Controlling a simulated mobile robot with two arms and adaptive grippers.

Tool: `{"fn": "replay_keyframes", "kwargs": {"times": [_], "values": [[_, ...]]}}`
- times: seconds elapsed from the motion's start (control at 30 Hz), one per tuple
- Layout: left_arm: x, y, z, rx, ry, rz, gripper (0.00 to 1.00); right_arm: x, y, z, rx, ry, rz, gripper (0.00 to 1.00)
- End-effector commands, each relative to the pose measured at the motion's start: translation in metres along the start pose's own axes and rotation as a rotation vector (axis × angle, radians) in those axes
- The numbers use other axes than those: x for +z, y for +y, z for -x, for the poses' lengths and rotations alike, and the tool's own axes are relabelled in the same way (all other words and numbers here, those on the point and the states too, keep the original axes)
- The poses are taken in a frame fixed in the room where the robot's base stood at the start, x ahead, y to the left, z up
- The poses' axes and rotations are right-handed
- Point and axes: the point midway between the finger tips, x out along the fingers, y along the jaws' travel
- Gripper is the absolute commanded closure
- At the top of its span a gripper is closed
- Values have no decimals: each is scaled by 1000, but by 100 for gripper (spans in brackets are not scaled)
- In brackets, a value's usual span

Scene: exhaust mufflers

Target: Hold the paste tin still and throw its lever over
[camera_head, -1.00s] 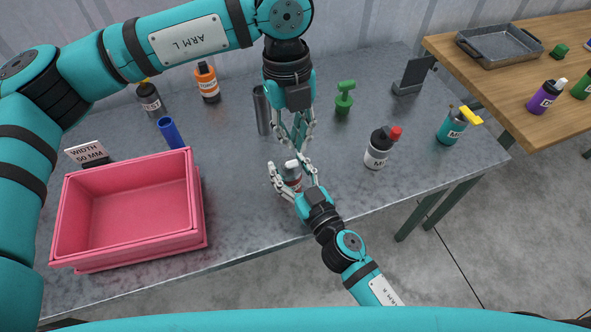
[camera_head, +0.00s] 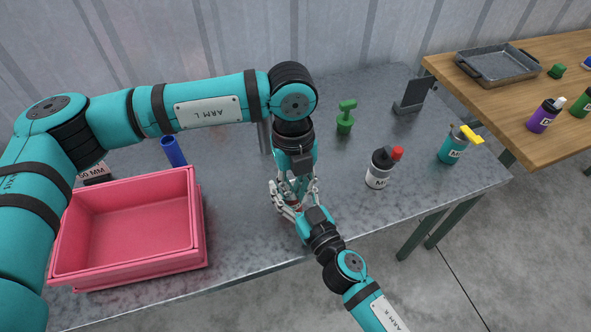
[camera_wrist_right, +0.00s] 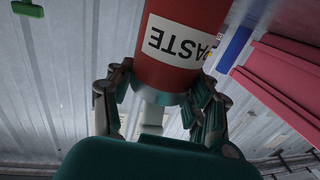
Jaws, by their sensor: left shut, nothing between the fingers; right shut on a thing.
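The paste tin (camera_wrist_right: 178,80) is red with a white label in the right wrist view. My right gripper (camera_wrist_right: 162,100) is shut on it, with a finger on each side. In the head view my right gripper (camera_head: 297,208) stands near the table's front edge, and the tin is almost wholly hidden between the two hands. My left gripper (camera_head: 298,192) points down directly over the tin, shut with nothing between its fingers. Its fingers overlap the right gripper's, so I cannot tell whether it touches the tin. The tin's lever cannot be made out.
A pink bin (camera_head: 200,225) stands left on the grey table (camera_head: 240,225), with a blue cylinder (camera_head: 173,151) behind. A red-capped bottle (camera_head: 379,170), green item (camera_head: 345,117), dark stand (camera_head: 412,96) and teal can (camera_head: 454,147) stand right. A wooden table (camera_head: 500,108) adjoins.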

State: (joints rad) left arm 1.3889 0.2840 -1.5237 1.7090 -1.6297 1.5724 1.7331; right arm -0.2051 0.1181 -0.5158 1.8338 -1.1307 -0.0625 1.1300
Motion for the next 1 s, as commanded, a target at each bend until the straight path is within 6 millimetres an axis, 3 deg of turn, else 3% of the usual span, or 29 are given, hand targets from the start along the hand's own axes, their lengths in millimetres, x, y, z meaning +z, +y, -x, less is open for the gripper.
{"fn": "replay_keyframes", "kwargs": {"times": [0.23,1.0], "values": [[0,0,-15,0,0,0,100,0,0,0,0,0,0,83],[4,0,-11,2,72,3,100,0,0,0,0,1,0,83]]}}
